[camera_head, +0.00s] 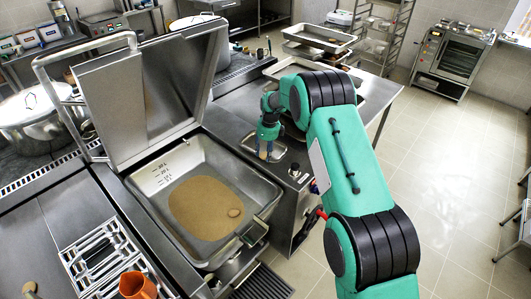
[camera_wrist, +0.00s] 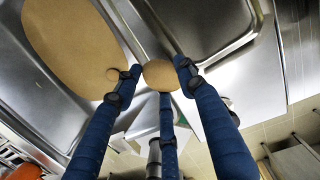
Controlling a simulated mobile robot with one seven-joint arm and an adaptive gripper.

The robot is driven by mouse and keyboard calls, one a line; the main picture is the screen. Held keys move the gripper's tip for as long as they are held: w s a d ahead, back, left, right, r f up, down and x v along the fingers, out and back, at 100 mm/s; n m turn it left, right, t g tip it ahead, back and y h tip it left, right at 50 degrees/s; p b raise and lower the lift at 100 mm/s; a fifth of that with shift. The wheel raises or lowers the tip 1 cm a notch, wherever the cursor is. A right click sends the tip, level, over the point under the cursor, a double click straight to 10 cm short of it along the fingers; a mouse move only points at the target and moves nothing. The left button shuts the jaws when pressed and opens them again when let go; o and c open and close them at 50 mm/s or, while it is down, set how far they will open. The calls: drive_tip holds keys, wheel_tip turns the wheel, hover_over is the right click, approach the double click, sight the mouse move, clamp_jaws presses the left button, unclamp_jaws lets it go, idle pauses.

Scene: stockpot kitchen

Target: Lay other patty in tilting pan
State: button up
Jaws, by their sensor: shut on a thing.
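The tilting pan (camera_head: 160,178) stands open in the head view, with a brown layer (camera_head: 197,203) across its floor. My gripper (camera_head: 266,150) is above the steel surface just right of the pan's right rim. In the wrist view its blue fingers (camera_wrist: 159,80) are shut around another tan patty (camera_wrist: 160,73). The fingers partly hide this patty's edges.
The pan's raised lid (camera_head: 150,90) stands behind the basin. Metal trays (camera_head: 320,38) are on the counter at the back. A large pot (camera_head: 30,112) is at the left, and an orange cup (camera_head: 138,286) is at the front left.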

drive_tip(key=s+a+n+b, duration=0.1)
drive_tip(key=s+a+n, duration=0.3)
drive_tip(key=s+a, duration=1.9)
drive_tip(key=shift+s+a+r, duration=0.2)
drive_tip(key=shift+a+r, duration=0.25)
drive_tip(key=shift+a, duration=0.55)
drive_tip(key=shift+f+g, duration=0.15)
drive_tip(key=shift+g, duration=0.15)
drive_tip(key=shift+f+b, duration=4.8)
drive_tip(key=shift+f, duration=7.45)
drive_tip(key=o, duration=1.2)
